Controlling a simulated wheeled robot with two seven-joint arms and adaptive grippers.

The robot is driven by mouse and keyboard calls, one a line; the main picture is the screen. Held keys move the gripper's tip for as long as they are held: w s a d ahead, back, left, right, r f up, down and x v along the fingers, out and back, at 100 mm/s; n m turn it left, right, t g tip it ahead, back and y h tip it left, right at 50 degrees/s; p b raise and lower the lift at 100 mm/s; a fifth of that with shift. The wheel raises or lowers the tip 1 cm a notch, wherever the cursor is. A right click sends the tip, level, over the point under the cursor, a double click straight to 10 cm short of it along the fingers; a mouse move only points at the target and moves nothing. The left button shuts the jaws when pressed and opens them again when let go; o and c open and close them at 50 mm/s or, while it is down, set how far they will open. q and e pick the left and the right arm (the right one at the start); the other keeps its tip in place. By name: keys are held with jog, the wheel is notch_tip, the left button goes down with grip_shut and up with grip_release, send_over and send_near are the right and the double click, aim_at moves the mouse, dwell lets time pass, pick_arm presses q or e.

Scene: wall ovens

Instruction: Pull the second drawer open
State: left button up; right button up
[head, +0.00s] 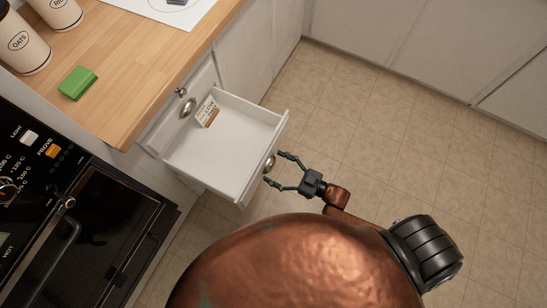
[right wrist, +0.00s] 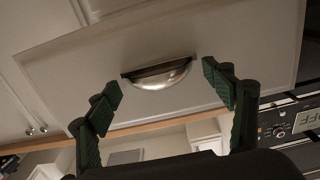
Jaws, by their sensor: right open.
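A white drawer (head: 215,158) stands pulled out from the cabinet in the head view, below a closed drawer front with a cup handle (head: 188,107) under the counter. A small printed card or box (head: 207,112) is inside it near the back. The open drawer's metal cup handle (head: 270,163) is on its front face. My right gripper (head: 273,168) is open at this handle, with its fingers spread to either side. In the right wrist view the handle (right wrist: 160,74) shows between the two fingertips; I cannot tell if they touch it. My left gripper is not in view.
A black oven (head: 110,220) stands left of the drawer. Tiled floor (head: 370,130) is free to the right, up to pale cabinets (head: 400,35).

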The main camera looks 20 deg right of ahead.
jog(key=v, duration=1.1)
jog(key=shift+s+d+f, duration=0.1)
jog(key=shift+d+f, duration=0.05)
jog(key=shift+d, duration=0.05)
